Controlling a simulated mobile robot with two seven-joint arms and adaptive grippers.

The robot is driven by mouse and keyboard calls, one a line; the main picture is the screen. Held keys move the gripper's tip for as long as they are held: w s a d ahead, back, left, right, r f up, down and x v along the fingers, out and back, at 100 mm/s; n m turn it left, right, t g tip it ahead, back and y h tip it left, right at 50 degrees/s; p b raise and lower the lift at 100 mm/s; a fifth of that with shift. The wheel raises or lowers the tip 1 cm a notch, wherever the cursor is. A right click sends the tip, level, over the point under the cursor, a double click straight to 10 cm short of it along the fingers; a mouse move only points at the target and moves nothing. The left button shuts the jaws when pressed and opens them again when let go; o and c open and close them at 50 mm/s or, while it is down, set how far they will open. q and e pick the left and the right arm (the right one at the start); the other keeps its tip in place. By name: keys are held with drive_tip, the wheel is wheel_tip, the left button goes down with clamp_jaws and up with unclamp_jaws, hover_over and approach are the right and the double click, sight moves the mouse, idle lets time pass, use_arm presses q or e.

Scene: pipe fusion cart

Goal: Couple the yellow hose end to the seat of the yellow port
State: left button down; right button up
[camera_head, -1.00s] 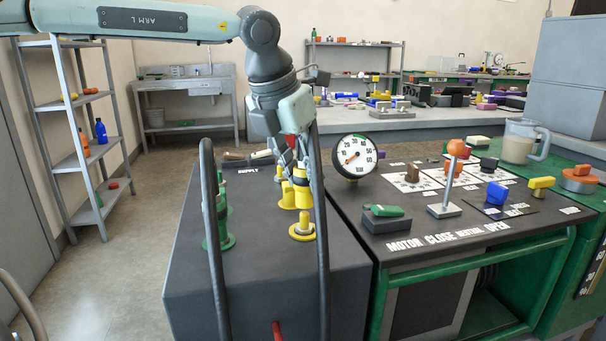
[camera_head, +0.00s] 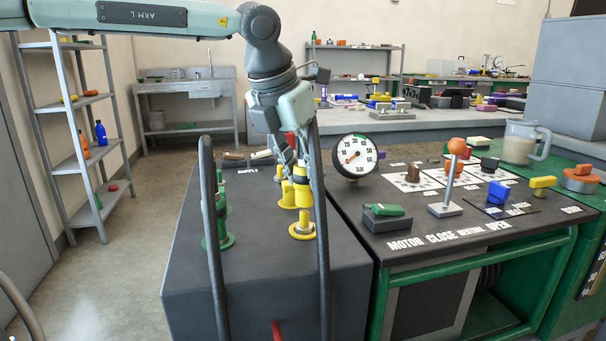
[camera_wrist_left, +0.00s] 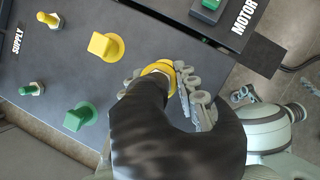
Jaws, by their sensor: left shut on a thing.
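My left gripper (camera_head: 294,162) comes down from above and is shut on the yellow hose end (camera_head: 302,193), with the dark hose (camera_head: 320,230) looping beside it. The bulky hose hides most of the port there. My right gripper is not in view.
A yellow block-shaped fitting (camera_wrist_left: 105,45) stands beside the port. Green fittings (camera_wrist_left: 80,117) line the box's other side. A second dark hose (camera_head: 210,235) arches on the left. The gauge (camera_head: 355,155) and control panel stand close on the right.

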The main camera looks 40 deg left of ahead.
sight(301, 189)
use_arm(q)
drive_tip(key=shift+f, duration=0.15)
drive_tip(key=shift+f+b, duration=0.3)
drive_tip(key=shift+b, duration=0.2)
drive_tip(key=shift+f+b, duration=1.55)
drive_tip(key=shift+f, duration=0.05)
drive_tip(key=c, duration=1.1)
unclamp_jaws()
drive_tip(key=shift+o, duration=0.2)
drive_tip(key=v, duration=1.2)
